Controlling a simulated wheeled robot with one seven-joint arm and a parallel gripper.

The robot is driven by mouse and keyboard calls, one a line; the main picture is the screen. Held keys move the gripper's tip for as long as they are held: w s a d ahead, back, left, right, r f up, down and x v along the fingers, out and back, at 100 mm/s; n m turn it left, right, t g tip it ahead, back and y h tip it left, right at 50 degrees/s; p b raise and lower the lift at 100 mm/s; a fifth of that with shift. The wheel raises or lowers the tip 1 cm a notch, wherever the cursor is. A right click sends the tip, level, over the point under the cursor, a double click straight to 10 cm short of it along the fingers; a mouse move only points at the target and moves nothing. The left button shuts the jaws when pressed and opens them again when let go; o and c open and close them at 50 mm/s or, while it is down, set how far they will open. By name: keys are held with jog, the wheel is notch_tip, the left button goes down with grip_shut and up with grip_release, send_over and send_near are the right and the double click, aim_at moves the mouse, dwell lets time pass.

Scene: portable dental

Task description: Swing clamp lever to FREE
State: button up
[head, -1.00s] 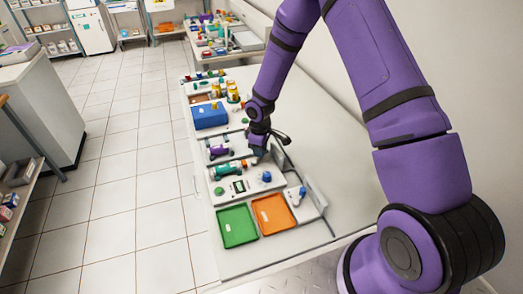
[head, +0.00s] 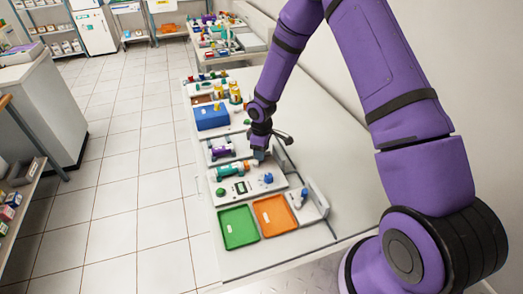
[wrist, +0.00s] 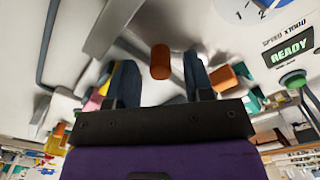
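My gripper (wrist: 160,80) is open, its two dark fingers spread wide in the wrist view. An orange-brown cylindrical knob (wrist: 160,62) shows between the fingers, with gaps on both sides; it looks like the clamp lever's knob. Whether the fingers are level with it in depth I cannot tell. In the head view my gripper (head: 259,155) is low over the far edge of the white device (head: 242,189), which hides the knob there. In the wrist view the device's panel shows a READY display (wrist: 291,46) and a dial. No FREE mark is legible.
A green tray (head: 238,245) and an orange tray (head: 274,232) lie in front of the device. A blue box (head: 211,117) stands behind. A blue knob (head: 268,178) and a teal cylinder (head: 230,171) are close to my gripper. The tabletop at right is mostly bare.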

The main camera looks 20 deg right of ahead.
notch_tip(320, 180, up, 11)
dwell(0.6)
dwell(0.3)
jog(key=s+d+r+m+t, duration=0.15)
jog(key=s+r, duration=0.25)
jog(key=r, duration=0.4)
jog(key=s+d+r+m+h, duration=0.15)
jog(key=s+r, duration=0.25)
jog(key=r, duration=0.4)
jog(key=s+d+r+m+t, duration=0.15)
jog(key=s+r, duration=0.25)
jog(key=r, duration=0.5)
jog(key=s+d+r+m+t, duration=0.1)
jog(key=s+r+m, duration=0.2)
jog(key=s, duration=0.8)
jog(key=s+d+r+m+t+y, duration=0.1)
jog(key=s+r+m, duration=0.2)
jog(key=s+r, duration=0.3)
jog(key=s, duration=0.5)
jog(key=shift+d, duration=0.35)
